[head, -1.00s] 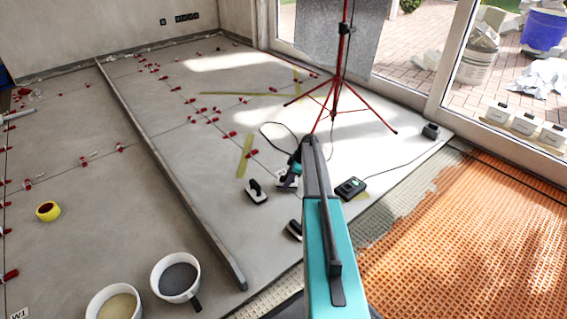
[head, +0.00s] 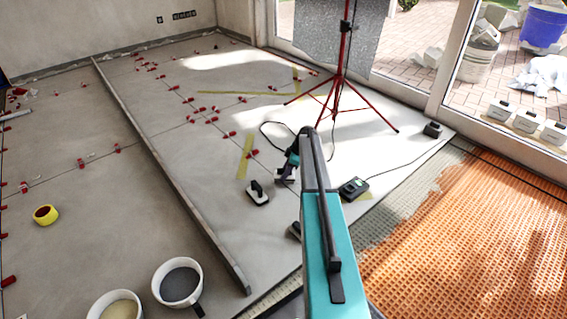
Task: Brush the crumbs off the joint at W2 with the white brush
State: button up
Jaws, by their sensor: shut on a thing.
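My gripper (head: 288,174) is at the end of my arm in the middle of the head view, low over the pale tiled floor. It is small and dark here, and my arm hides part of it. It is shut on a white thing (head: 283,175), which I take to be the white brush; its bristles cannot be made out. Thin joints with red levelling clips (head: 214,120) run across the tiles. No W2 label and no crumbs on a joint can be made out with certainty.
A red tripod (head: 338,78) stands behind. A long bar (head: 170,170), two buckets (head: 178,282) and a yellow roll (head: 45,215) are at left.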

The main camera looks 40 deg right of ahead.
jog(key=shift+a+r+p, duration=0.15)
jog(key=shift+r+p, duration=1.7)
jog(key=shift+r, duration=1.15)
jog(key=shift+w, duration=0.1)
jog(key=shift+a+r, duration=0.25)
jog(key=s+a+r+m+h, duration=0.1)
jog(key=s+a+r+m, duration=0.1)
jog(key=a+r, duration=1)
jog(key=s+a+r+m+t+h+p, duration=0.1)
jog(key=a+r+m, duration=0.3)
jog(key=a+r, duration=0.8)
jog(key=s+a+r+m+h+p, duration=0.1)
jog(key=a+r+m, duration=0.3)
jog(key=a+r, duration=0.8)
jog(key=s+a, duration=0.1)
jog(key=a, duration=0.5)
jog(key=shift+s+a+r+t, duration=0.2)
jog(key=shift+s+r+t, duration=0.1)
jog(key=shift+r, duration=0.05)
